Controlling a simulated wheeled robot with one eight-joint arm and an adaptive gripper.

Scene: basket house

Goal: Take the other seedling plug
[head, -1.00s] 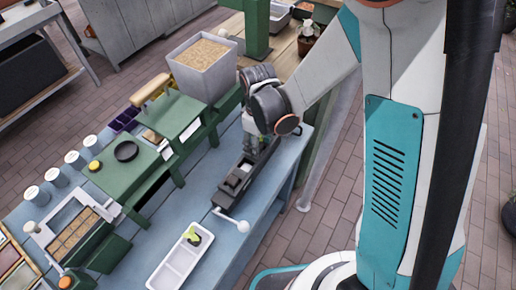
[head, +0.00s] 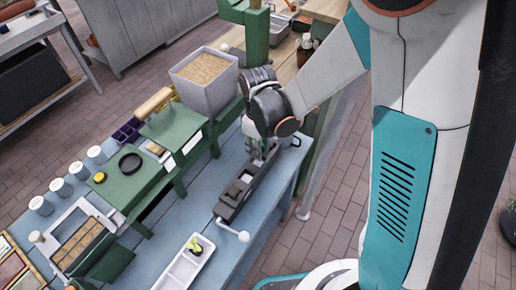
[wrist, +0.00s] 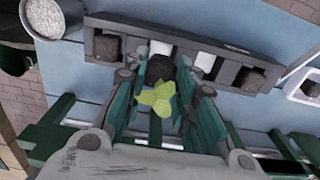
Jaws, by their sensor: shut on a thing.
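My gripper (head: 262,155) points down over the far end of a long dark grey holder (head: 228,212) on the blue bench. In the wrist view its green fingers (wrist: 168,80) are shut on a seedling plug (wrist: 158,98), with pale green leaves above dark soil. The plug is at the near edge of the holder (wrist: 222,72); I cannot tell whether it is clear of its pocket. Another seedling plug (head: 195,245) with green leaves sits in a white tray (head: 183,272) at the front of the bench.
The holder has a white-knobbed handle (head: 243,236) at its near end. Green stands (head: 172,122) line the bench's left side, with a grey bin (head: 205,82) of grainy material behind. White cups (head: 60,187) stand farther left. Bare blue bench lies between the stands and the holder.

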